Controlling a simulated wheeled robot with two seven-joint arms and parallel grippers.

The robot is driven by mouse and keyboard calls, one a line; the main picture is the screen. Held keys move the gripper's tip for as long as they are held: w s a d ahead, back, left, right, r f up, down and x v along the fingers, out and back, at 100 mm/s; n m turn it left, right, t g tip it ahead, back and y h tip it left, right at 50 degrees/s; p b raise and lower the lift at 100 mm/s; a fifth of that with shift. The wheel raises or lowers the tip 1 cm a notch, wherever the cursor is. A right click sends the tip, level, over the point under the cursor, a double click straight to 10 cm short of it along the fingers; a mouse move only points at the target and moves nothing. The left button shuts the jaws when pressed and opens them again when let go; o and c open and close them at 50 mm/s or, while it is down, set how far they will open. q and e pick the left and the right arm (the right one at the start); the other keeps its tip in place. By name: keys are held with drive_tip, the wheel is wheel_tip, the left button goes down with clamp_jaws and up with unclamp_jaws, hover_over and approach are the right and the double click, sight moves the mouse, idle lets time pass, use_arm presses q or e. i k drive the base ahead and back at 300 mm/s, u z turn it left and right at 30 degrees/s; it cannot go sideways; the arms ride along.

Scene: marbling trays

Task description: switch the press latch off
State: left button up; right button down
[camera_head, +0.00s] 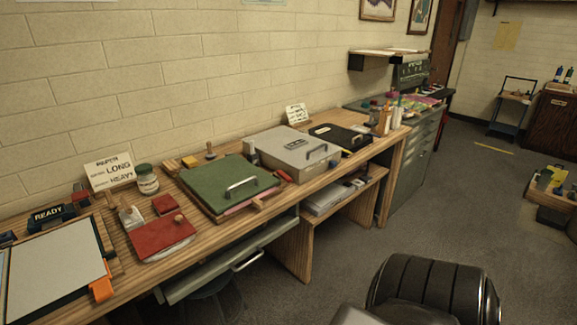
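A press-like board with a green lid (222,182) and a metal handle (243,187) lies flat on the wooden workbench. A small wooden piece (259,203) sticks out at its front edge; it may be the latch, but its setting is too small to tell. I cannot tell for certain which part is the press latch. Neither of my grippers is in view.
A red pad (160,237), a jar (147,179), a READY sign (47,214) and a tray with a pale sheet (52,272) are on the left of the bench (130,284). A black case (338,138) sits farther right.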

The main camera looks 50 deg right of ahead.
sight(283, 175)
drive_tip(key=u, duration=0.55)
drive_tip(key=i, duration=0.8)
drive_tip(key=z, duration=1.45)
